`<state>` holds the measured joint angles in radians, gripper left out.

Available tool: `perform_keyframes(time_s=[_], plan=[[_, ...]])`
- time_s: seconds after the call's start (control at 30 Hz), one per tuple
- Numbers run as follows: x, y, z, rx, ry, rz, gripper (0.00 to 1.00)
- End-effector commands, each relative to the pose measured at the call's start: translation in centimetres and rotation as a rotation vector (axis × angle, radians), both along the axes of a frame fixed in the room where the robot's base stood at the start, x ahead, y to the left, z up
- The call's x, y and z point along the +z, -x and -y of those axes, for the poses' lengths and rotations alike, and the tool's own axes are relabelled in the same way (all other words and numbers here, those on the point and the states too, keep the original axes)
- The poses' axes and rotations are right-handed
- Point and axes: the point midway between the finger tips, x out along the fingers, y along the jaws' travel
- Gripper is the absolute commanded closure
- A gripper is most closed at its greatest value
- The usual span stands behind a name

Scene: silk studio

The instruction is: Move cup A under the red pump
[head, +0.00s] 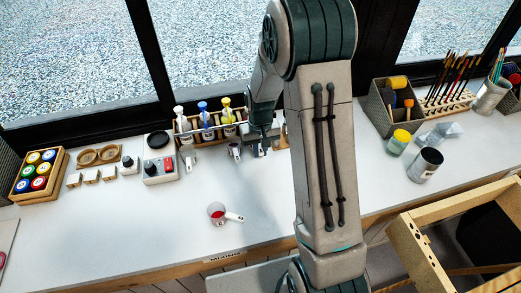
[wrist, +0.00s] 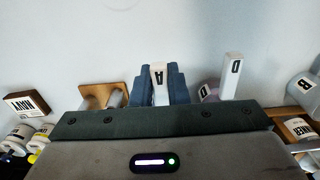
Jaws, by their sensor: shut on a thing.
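My gripper (wrist: 158,87) is shut on the pale handle marked A of cup A (wrist: 158,73), between two dark blue fingers. The cup's body is hidden in the wrist view. In the head view my gripper (head: 259,149) is low over the counter, right of the yellow pump, and I cannot make out cup A there. The pump rack (head: 207,131) at the window shows a white pump (head: 179,113), a blue pump (head: 203,110) and a yellow pump (head: 227,106). I cannot make out a red pump; my arm hides part of that area.
Cup D (head: 234,151) stands just left of my gripper; its handle (wrist: 233,72) shows in the wrist view. A mixer-like device (head: 157,173) is left. The front middle counter is mostly clear.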

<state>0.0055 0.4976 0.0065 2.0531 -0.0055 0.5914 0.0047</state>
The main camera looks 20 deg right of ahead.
Motion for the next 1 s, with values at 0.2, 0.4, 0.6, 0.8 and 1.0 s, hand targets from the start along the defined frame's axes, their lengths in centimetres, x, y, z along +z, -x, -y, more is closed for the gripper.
perform_keyframes(time_s=[0.2,0.4,0.6,0.8,1.0], plan=[[-0.1,0.0,0.0,0.000,0.000,0.000,1.00],[-0.5,0.0,0.0,0.000,0.000,0.000,1.00],[-0.9,0.0,0.0,0.000,0.000,0.000,1.00],[-1.3,0.0,0.0,0.000,0.000,0.000,0.83],[-1.2,0.0,0.0,0.000,0.000,0.000,0.61]])
